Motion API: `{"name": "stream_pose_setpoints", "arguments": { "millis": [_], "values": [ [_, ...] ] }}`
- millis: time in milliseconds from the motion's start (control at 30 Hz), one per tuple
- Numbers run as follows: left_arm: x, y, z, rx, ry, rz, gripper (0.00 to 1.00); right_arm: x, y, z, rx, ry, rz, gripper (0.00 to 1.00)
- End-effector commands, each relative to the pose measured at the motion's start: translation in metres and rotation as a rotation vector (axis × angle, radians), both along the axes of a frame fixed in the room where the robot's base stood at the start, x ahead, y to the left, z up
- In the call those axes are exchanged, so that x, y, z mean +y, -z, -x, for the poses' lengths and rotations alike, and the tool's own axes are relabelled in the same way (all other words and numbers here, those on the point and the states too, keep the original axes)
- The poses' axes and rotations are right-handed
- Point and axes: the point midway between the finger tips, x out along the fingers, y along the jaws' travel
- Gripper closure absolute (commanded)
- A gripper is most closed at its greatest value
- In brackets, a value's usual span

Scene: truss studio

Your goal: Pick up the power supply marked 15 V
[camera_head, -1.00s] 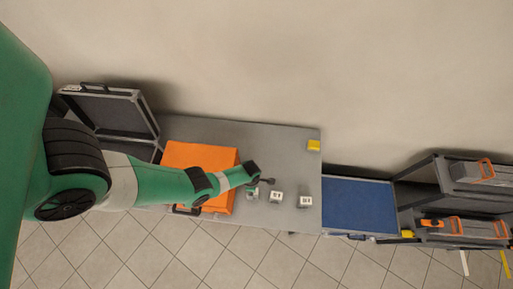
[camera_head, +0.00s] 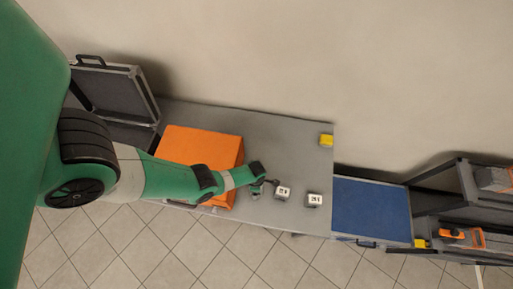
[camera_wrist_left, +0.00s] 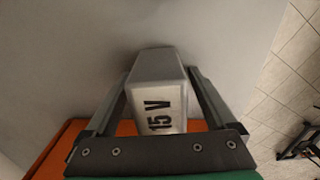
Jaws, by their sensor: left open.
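The power supply marked 15 V (camera_wrist_left: 157,95) is a pale grey box with black print. In the left wrist view it stands between the two fingers of my left gripper (camera_wrist_left: 160,74), with a narrow gap on each side. The gripper is open. In the head view my left gripper (camera_head: 264,187) is at the leftmost small box on the grey table, which it largely hides. Two more white-topped power supplies, a middle one (camera_head: 283,192) and a right one (camera_head: 314,199), stand to its right; their marks are too small to read. My right gripper is not in view.
A yellow block (camera_head: 326,140) sits at the back right corner. A blue-topped surface (camera_head: 370,208) and a shelf rack (camera_head: 440,200) are further right. An open black case (camera_head: 110,90) stands left.

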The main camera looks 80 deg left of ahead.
Motion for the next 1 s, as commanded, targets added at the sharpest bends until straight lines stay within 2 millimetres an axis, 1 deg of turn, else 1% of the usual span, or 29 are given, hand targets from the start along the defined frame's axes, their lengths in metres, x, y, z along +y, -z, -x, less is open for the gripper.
{"name": "stream_pose_setpoints", "arguments": {
  "millis": [67, 100, 267, 300, 367, 500, 567, 867, 1000],
  "values": [
    [0.0001, -0.0014, -0.0001, 0.0, 0.0, 0.0, 0.1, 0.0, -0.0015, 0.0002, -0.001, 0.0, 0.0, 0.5],
    [0.0001, -0.0014, -0.0001, 0.0, 0.0, 0.0, 0.17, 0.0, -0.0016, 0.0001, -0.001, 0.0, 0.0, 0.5],
    [0.0001, -0.0014, -0.0001, 0.0, 0.0, 0.0, 0.46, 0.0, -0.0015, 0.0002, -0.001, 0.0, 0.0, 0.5],
    [0.0001, -0.0014, -0.0001, 0.0, 0.0, 0.0, 0.53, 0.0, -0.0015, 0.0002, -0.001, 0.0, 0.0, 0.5],
    [0.0001, -0.0014, -0.0001, 0.0, 0.0, 0.0, 0.64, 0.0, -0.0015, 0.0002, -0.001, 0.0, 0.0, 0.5],
    [0.0001, -0.0013, 0.0, 0.0, 0.0, 0.0, 0.89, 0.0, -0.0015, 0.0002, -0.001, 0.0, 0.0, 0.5],
    [0.0001, -0.0013, 0.0, 0.0, 0.0, 0.0, 1.0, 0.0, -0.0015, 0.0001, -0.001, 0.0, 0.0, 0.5],
    [0.0002, -0.0016, -0.0004, -0.001, 0.0, -0.001, 1.0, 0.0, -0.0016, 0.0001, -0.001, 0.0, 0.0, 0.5],
    [0.0002, -0.008, -0.0004, -0.001, 0.0, -0.001, 1.0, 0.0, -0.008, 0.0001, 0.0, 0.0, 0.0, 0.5]
  ]
}}
